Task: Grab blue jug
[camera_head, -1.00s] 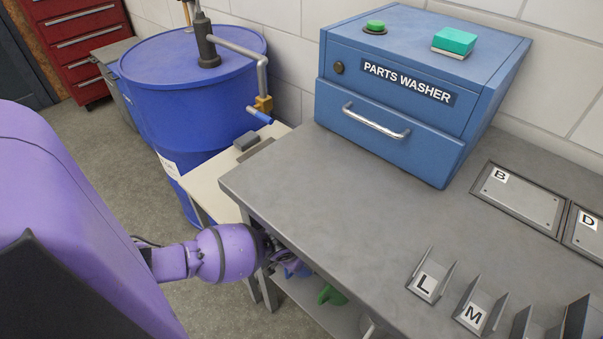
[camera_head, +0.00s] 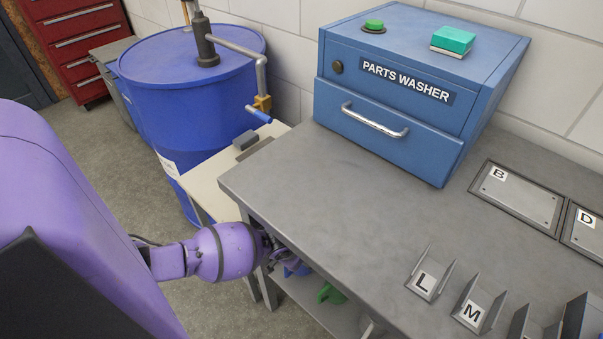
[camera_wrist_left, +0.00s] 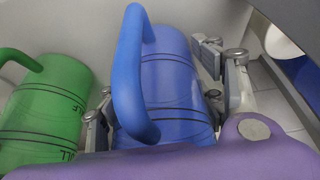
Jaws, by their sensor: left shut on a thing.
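The blue jug (camera_wrist_left: 175,85) stands on the shelf under the workbench, with its thick blue handle (camera_wrist_left: 128,75) toward the wrist camera. In the head view only a small bit of the blue jug (camera_head: 297,269) shows below the bench edge. My left gripper (camera_wrist_left: 162,88) has a finger on each side of the jug's body and is shut on it. In the head view the left gripper (camera_head: 283,256) is partly hidden under the bench top. My right gripper is in neither view.
A green jug (camera_wrist_left: 45,110) stands close to the left of the blue one; it also shows in the head view (camera_head: 330,293). The workbench top (camera_head: 340,190) overhangs the shelf. A parts washer (camera_head: 390,95) stands on it. A blue drum (camera_head: 190,95) stands behind a small side table (camera_head: 215,180).

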